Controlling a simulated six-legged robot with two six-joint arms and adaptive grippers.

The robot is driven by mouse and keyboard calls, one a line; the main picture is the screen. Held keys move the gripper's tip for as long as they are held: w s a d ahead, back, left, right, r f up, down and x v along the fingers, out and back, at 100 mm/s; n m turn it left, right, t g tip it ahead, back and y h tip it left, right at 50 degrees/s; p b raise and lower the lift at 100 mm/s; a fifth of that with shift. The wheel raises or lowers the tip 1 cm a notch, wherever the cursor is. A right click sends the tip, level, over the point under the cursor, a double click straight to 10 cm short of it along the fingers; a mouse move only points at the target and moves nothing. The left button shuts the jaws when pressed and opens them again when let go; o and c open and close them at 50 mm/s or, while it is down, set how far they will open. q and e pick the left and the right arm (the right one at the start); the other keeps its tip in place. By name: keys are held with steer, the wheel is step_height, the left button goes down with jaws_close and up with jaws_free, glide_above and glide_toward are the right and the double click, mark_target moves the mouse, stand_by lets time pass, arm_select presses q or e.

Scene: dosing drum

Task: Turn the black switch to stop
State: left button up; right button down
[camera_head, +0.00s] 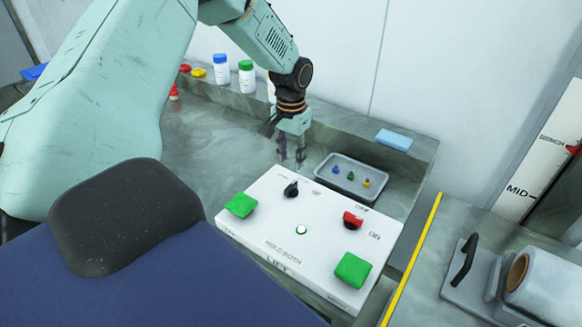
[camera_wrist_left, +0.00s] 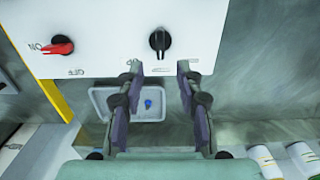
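The black switch (camera_head: 291,189) is a round knob with a raised grip on the white control panel (camera_head: 262,203). In the left wrist view the black switch (camera_wrist_left: 160,40) shows its grip upright in the picture, just beyond my fingertips. The small labels beside it are too small or too covered to read. My left gripper (camera_head: 291,159) is above the panel's back edge, close behind the switch and apart from it. In the left wrist view its two fingers (camera_wrist_left: 159,69) are spread, with nothing between them. My right gripper is in neither view.
The panel also has a red switch (camera_head: 352,220) marked ON and OFF, a green button at left (camera_head: 241,205) and another at right (camera_head: 352,270). A grey tray (camera_head: 325,177) with small coloured pieces stands behind it. Bottles (camera_head: 246,77) stand farther back. A film roll (camera_head: 545,285) is at right.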

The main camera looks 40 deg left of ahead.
arm_select(q)
step_height(320, 180, up, 2)
steer(key=shift+r, duration=0.2)
stand_by(0.7)
